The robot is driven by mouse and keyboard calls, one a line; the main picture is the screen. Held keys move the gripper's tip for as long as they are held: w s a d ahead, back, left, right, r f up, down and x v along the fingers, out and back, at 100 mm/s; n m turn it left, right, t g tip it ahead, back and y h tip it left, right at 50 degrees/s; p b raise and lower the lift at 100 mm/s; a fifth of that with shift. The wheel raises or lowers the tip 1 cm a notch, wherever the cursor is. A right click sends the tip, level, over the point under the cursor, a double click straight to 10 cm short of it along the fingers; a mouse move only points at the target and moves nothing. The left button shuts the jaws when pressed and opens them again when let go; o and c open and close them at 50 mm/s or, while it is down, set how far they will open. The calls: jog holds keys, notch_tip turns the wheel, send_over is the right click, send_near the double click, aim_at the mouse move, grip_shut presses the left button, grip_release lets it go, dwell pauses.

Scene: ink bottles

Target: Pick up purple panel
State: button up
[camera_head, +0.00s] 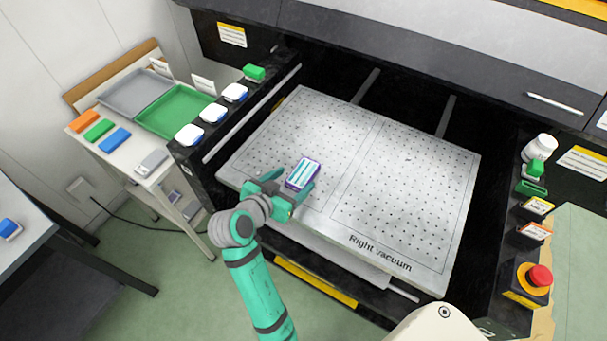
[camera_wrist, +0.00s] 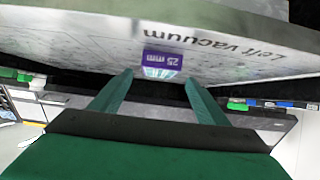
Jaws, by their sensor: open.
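The purple panel (camera_head: 302,174) is a small purple-edged block with a white and teal top, lying on the left half of the perforated metal bed. In the wrist view its purple face (camera_wrist: 162,58) reads "25 mm" upside down, and it sits ahead of the fingertips, between their lines. My gripper (camera_head: 283,194) is open at the front left of the bed, with its fingers on either side of the panel's near end in the head view. The wrist view shows both green fingers (camera_wrist: 160,82) apart with nothing between them. Contact with the panel cannot be told.
The metal bed (camera_head: 400,190) is clear to the right of the panel. A side table holds a green tray (camera_head: 172,112) and colored blocks (camera_head: 99,130). A red emergency button (camera_head: 540,275) is at right.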

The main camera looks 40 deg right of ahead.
aim_at(302, 173)
jog(key=shift+x, duration=2.25)
jog(key=c, duration=1.2)
jog(key=shift+r, duration=0.1)
jog(key=shift+c, duration=0.2)
